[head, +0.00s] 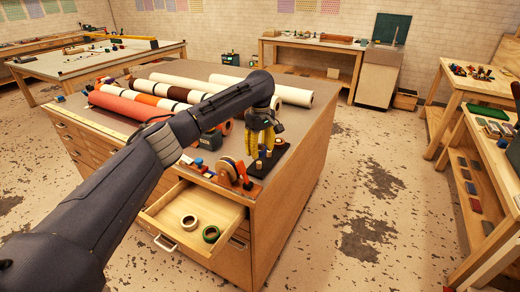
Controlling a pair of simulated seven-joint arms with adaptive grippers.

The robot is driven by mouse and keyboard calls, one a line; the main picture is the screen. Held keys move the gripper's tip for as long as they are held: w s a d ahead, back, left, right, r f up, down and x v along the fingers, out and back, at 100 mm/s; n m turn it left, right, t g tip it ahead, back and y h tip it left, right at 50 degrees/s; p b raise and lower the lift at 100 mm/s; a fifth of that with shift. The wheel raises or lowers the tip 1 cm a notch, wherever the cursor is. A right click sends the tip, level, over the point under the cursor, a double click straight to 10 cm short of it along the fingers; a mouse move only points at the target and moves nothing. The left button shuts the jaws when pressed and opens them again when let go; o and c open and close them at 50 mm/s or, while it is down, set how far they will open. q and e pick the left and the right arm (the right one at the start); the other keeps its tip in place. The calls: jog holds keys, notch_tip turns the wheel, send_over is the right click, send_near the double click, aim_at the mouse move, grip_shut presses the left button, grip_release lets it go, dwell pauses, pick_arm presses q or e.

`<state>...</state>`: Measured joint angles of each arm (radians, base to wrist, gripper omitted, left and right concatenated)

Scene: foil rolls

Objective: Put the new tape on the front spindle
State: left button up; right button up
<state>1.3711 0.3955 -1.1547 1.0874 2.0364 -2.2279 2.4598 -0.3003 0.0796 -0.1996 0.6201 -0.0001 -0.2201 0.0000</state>
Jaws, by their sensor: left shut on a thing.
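My left gripper (263,150) points down over a dark base (270,164) at the cabinet's front right corner. Its yellow fingers are shut on a small pale piece, mostly hidden between them. Small pale round pieces stand on the dark base, too small to tell whether they are spindles. A tan tape roll (228,168) stands upright in an orange-and-red holder left of the gripper. Which tape is the new one cannot be told. My right gripper is not in view.
The open drawer (172,242) juts from the cabinet front, below my left arm. Long white, orange and dark rolls (130,104) lie across the cabinet top behind the arm. Small tools sit along its front edge. Workbenches (480,95) line the right wall; the floor between is clear.

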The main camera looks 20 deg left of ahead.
aim_at(260, 163)
pick_arm(q)
jog(key=shift+f, duration=0.3)
dwell(0.5)
jog(key=shift+f, duration=0.9)
jog(key=shift+f, duration=0.25)
jog(key=shift+f, duration=0.9)
jog(key=shift+f, duration=0.35)
dwell(0.4)
jog(key=shift+f, duration=0.4)
jog(key=shift+f, duration=0.4)
dwell(0.8)
jog(key=o, duration=1.2)
